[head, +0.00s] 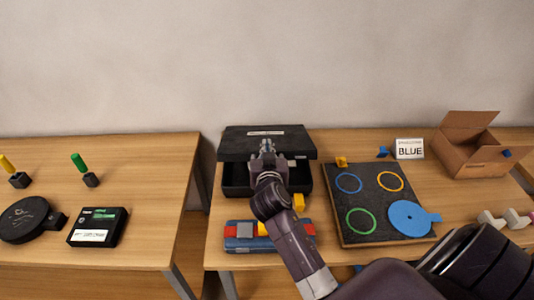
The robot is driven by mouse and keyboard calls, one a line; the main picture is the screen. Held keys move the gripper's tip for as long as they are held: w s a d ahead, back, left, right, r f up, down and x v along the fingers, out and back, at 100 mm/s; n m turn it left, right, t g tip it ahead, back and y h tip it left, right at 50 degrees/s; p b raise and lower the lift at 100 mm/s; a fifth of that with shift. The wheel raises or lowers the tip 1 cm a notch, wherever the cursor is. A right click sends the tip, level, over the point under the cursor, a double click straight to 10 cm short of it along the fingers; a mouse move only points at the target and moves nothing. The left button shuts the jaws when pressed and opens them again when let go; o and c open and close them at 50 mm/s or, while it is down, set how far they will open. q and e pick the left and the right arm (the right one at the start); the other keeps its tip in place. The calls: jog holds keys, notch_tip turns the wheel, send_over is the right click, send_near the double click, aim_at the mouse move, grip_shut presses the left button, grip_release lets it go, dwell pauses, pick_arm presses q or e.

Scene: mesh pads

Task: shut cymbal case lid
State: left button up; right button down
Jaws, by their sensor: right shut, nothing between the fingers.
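A black case (236,181), which I take for the cymbal case, stands at the left of the right-hand table. Its lid (236,146), with a white label too small to read, is raised at the back. The dark inside of the case shows below it. My right gripper (267,146) is shut and empty, in front of the lid's middle just under the label. I cannot tell whether it touches the lid. My right arm covers part of the case's front. My left gripper is not in view.
A blue case with red and yellow parts (240,236) lies in front of the black case. A dark board with coloured rings (378,223) and a blue disc (409,218) lies to the right. A gap separates the left table (150,190).

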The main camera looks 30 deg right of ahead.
jog(key=shift+s+a+f, duration=0.4)
jog(key=shift+s+f, duration=0.1)
jog(key=shift+f, duration=0.3)
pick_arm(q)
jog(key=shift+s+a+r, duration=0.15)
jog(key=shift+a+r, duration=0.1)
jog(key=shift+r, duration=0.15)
pick_arm(e)
jog(key=shift+s+a+f, duration=0.25)
jog(key=shift+s+f, duration=0.15)
jog(key=shift+f, duration=0.2)
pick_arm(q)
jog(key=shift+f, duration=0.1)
